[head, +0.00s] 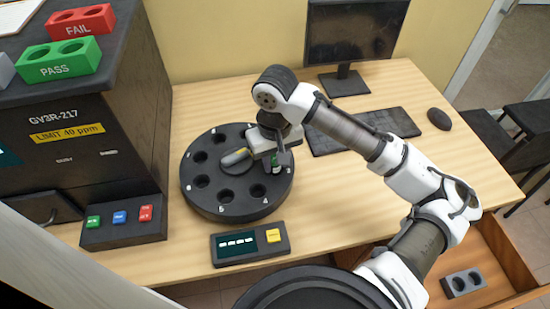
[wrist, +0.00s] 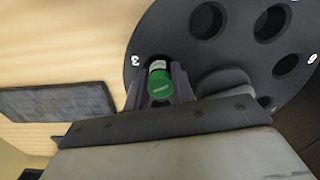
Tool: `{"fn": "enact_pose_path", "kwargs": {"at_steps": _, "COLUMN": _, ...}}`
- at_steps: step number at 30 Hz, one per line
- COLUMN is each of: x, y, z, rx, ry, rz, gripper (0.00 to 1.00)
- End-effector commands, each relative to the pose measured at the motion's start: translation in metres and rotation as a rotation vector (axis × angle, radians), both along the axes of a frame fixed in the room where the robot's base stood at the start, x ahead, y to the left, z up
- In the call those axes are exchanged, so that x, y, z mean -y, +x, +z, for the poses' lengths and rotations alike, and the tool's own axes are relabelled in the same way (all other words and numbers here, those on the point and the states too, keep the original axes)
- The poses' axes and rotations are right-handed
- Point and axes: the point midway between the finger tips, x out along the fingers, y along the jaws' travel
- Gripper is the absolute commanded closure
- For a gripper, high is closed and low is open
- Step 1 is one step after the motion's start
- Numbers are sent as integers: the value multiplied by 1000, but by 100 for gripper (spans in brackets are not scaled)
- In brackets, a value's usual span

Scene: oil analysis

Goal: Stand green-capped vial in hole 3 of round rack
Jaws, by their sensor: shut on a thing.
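My gripper (head: 276,158) is over the right side of the black round rack (head: 210,208). It is shut on the green-capped vial (head: 275,164). In the wrist view the green cap (wrist: 160,84) sits between the two dark fingers (wrist: 161,88), with a bit of pale label beyond it. The vial looks upright, at the rack edge beside a white number that looks like 3. The hole there is hidden by the vial and fingers, so I cannot tell how far the vial is in it. Holes 4 and 5 look empty.
A small display panel with a yellow button (head: 250,243) lies in front of the rack. A keyboard (head: 365,130), mouse (head: 439,119) and monitor (head: 355,35) stand to the right and back. The dark analyser (head: 85,150) with red and green racks is at left.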

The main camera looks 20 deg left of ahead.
Motion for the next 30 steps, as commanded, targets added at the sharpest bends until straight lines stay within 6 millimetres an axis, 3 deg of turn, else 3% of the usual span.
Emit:
{"fn": "enact_pose_path", "kwargs": {"at_steps": 1, "x": 0, "y": 0, "z": -3, "rx": -1, "ry": 1, "rz": 0, "gripper": 97}}
{"fn": "enact_pose_path", "kwargs": {"at_steps": 2, "x": 0, "y": 0, "z": -2, "rx": 0, "ry": 0, "rz": 0, "gripper": 73}}
{"fn": "enact_pose_path", "kwargs": {"at_steps": 6, "x": 0, "y": 0, "z": -2, "rx": 0, "ry": 0, "rz": 0, "gripper": 54}}
{"fn": "enact_pose_path", "kwargs": {"at_steps": 18, "x": 0, "y": 0, "z": 6, "rx": 0, "ry": 0, "rz": 0, "gripper": 53}}
{"fn": "enact_pose_path", "kwargs": {"at_steps": 23, "x": 0, "y": 0, "z": 34, "rx": 2, "ry": 1, "rz": 1, "gripper": 53}}
{"fn": "enact_pose_path", "kwargs": {"at_steps": 30, "x": 0, "y": 1, "z": 87, "rx": 4, "ry": -3, "rz": -1, "gripper": 53}}
